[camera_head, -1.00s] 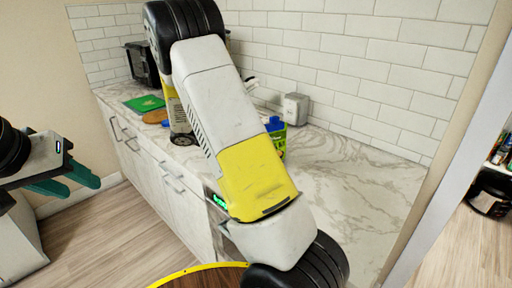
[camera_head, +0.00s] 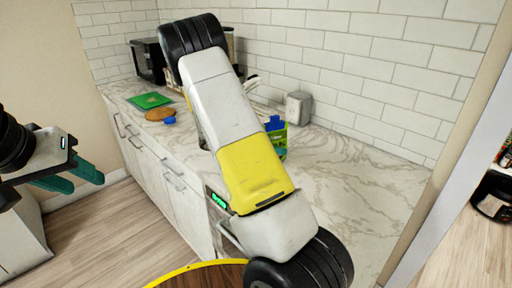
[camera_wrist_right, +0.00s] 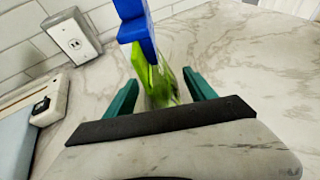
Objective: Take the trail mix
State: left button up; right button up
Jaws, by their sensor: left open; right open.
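I cannot make out a pack I can identify as trail mix. A green container with a blue top (camera_head: 276,137) stands on the counter, partly hidden by my right arm in the head view. In the right wrist view the green container (camera_wrist_right: 152,80) is upright, ahead of and between the fingers of my right gripper (camera_wrist_right: 160,77). That gripper is open; I cannot tell whether it touches the container. In the head view my right gripper is hidden behind its arm. My left gripper (camera_head: 87,182) is open and empty at the left, above the floor.
The marble counter (camera_head: 360,185) is clear to the right. A grey wall box (camera_head: 299,107) is behind the container. A round wooden top (camera_head: 208,275) is in front.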

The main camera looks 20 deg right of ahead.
grip_shut()
jog(key=shift+r, duration=0.1)
dwell(0.3)
